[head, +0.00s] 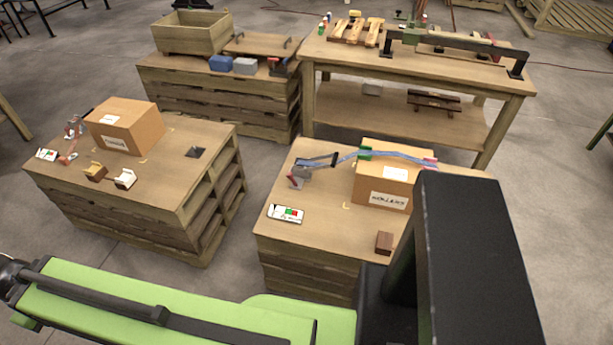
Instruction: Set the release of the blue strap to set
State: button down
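The blue strap (395,154) runs across the top of a cardboard box (384,200) on the right pallet stack. A green piece (365,152) sits at the box's upper left edge and a pinkish-red piece (430,162) at its upper right. The strap's left end reaches a grey buckle (301,176) with a dark lever (321,160) and a small red part (295,181). The lever slopes up to the right. The buckle is too small to tell its setting. Green and black parts of my body fill the foreground; my gripper is not in view.
A white card (286,214) with green and red patches and a brown block (384,243) lie on the right stack (320,240). The left stack (165,195) holds another box (125,126) and small parts. A workbench (425,60) stands behind. Floor shows between the stacks.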

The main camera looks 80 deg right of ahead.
aim_at(289, 175)
jog(key=z, duration=2.3)
jog(key=k, duration=0.55)
jog(key=u, duration=0.2)
jog(key=i, duration=0.3)
jog(key=u, duration=0.85)
jog(key=i, duration=1.35)
jog(key=u, duration=0.4)
